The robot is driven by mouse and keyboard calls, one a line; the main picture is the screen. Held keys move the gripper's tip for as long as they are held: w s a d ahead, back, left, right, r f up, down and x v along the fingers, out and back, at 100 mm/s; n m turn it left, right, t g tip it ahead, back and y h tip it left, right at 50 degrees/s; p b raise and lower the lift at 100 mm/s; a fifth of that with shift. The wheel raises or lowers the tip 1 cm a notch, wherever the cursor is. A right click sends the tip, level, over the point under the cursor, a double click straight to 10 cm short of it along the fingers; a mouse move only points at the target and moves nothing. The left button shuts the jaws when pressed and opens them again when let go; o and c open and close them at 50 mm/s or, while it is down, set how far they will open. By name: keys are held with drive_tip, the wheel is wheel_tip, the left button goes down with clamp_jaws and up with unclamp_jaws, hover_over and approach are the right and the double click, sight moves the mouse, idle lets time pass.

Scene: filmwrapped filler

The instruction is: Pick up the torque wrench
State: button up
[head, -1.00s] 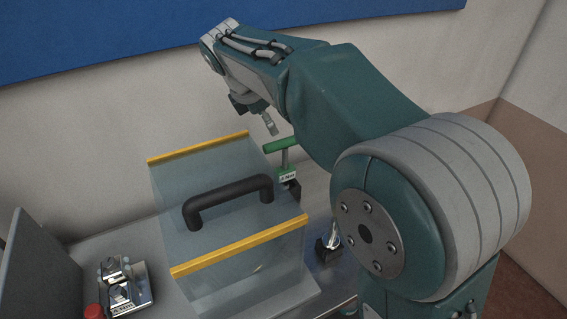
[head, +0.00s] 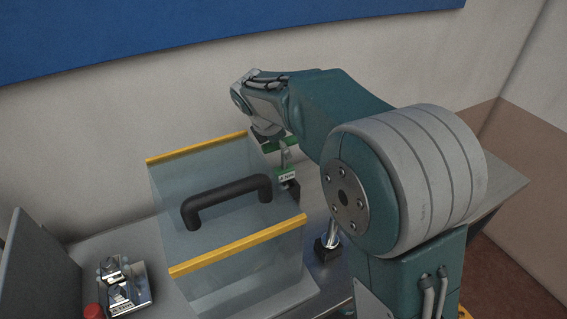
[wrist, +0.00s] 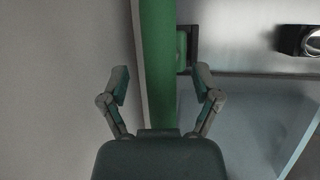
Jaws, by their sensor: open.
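The torque wrench (head: 283,145) shows in the head view as a green T-handled tool with a small green label, standing behind the right side of the clear guard. In the wrist view its green handle (wrist: 158,65) runs up and down the picture between my fingers. My gripper (wrist: 162,72) is open, one finger on each side of the handle, with gaps visible on both sides. I cannot tell how far the handle is in depth. In the head view my wrist is over the handle and hides part of it.
A clear guard (head: 215,240) with yellow edges and a black handle (head: 228,198) stands beside the wrench. A small metal fixture (head: 122,285) and a red button (head: 94,311) are at lower left. A small dark-based holder (head: 327,250) stands at the guard's right. A wall (head: 120,120) rises behind.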

clamp_jaws()
wheel_tip(320, 180, up, 10)
idle(0.6)
drive_tip(key=shift+r, duration=0.15)
